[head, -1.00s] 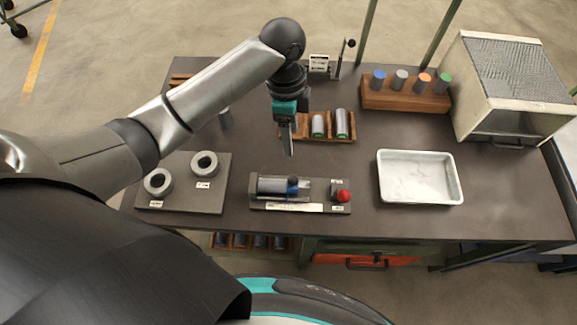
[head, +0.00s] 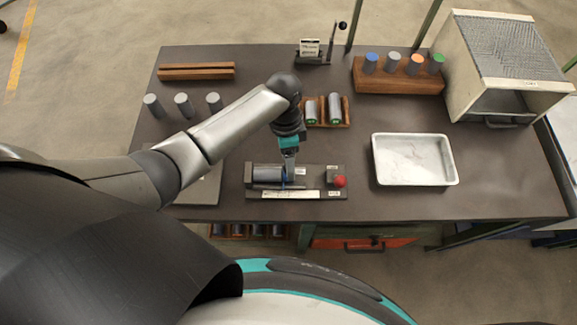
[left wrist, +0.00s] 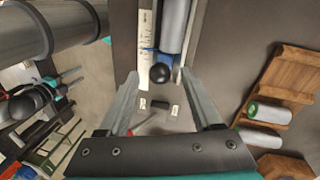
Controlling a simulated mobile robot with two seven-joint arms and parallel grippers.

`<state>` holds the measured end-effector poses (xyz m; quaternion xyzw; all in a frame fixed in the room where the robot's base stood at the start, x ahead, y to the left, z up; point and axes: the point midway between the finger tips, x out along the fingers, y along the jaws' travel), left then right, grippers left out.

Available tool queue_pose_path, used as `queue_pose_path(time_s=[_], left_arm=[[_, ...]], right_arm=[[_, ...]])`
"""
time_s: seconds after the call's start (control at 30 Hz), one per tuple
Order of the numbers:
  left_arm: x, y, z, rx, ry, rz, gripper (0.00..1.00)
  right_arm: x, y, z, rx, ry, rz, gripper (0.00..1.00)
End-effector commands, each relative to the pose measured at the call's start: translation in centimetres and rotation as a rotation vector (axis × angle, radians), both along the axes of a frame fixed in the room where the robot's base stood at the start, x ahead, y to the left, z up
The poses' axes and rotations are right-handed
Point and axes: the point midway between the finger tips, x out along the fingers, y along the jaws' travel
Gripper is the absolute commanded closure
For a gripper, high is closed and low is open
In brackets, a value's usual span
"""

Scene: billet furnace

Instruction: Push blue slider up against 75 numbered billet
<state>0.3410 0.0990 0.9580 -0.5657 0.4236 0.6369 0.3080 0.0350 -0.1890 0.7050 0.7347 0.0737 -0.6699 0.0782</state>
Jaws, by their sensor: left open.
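A grey measuring fixture (head: 340,194) with a white scale lies at the front middle of the table. A grey billet (head: 267,173) lies in it and also shows in the left wrist view (left wrist: 173,25); no number is readable on it. The blue slider (left wrist: 163,57), with a black ball knob (left wrist: 160,72), sits by the billet's end; any gap is too small to judge. In the head view my gripper mostly hides the slider. My left gripper (head: 288,179) is open over the slider, with one finger on each side of the knob in the wrist view (left wrist: 159,74).
A red knob (head: 340,182) is at the fixture's right end. A white tray (head: 376,165) stands to the right. A wooden rack (head: 348,112) with two billets is behind the fixture. A wooden block (head: 400,84) with colour-topped billets and a furnace (head: 500,70) stand at back right.

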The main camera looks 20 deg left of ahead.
Motion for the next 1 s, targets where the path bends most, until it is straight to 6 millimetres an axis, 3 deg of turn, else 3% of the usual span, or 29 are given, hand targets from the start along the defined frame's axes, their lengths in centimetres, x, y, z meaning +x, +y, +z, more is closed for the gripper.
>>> queue_pose_path(time_s=[0.2,0.57,1.0], left_arm=[[-0.4,-0.2,-2.4,0.000,0.000,-0.001,0.34],[-0.5,-0.3,-2.8,0.000,0.000,-0.001,0.34],[-0.6,-0.3,-2.8,-0.001,0.002,-0.002,0.82]], right_arm=[[0.0,0.0,-0.4,0.000,0.000,0.000,0.50],[0.0,0.0,-0.5,0.000,0.000,0.000,0.50],[0.0,0.0,-0.5,0.000,0.000,0.000,0.50]])
